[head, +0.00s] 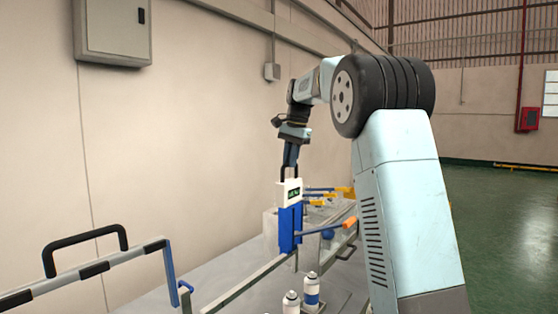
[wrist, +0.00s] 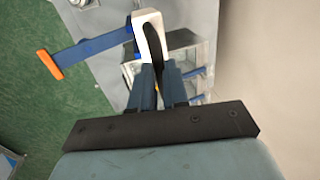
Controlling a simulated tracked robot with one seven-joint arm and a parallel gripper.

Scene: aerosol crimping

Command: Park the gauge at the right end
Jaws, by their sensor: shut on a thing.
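The gauge (head: 289,228) has a white head with a green display and a blue body. It stands upright over a grey rail (head: 245,285) that runs in from the lower left in the head view. A blue bar with an orange end (head: 350,222) sticks out to its right. My gripper (head: 290,160) is above the gauge, shut on its black loop handle. In the wrist view my gripper (wrist: 160,95) points at the gauge's white head (wrist: 149,22), with the orange-ended bar (wrist: 90,50) at left. The rail beyond the gauge is hidden, so its right end cannot be made out.
White spray cans (head: 291,303) stand in front of the rail. A striped guard frame (head: 90,272) with a black handle is at the left. Blue bars with yellow parts (head: 318,203) stand close behind the gauge. The wall is at the left and back.

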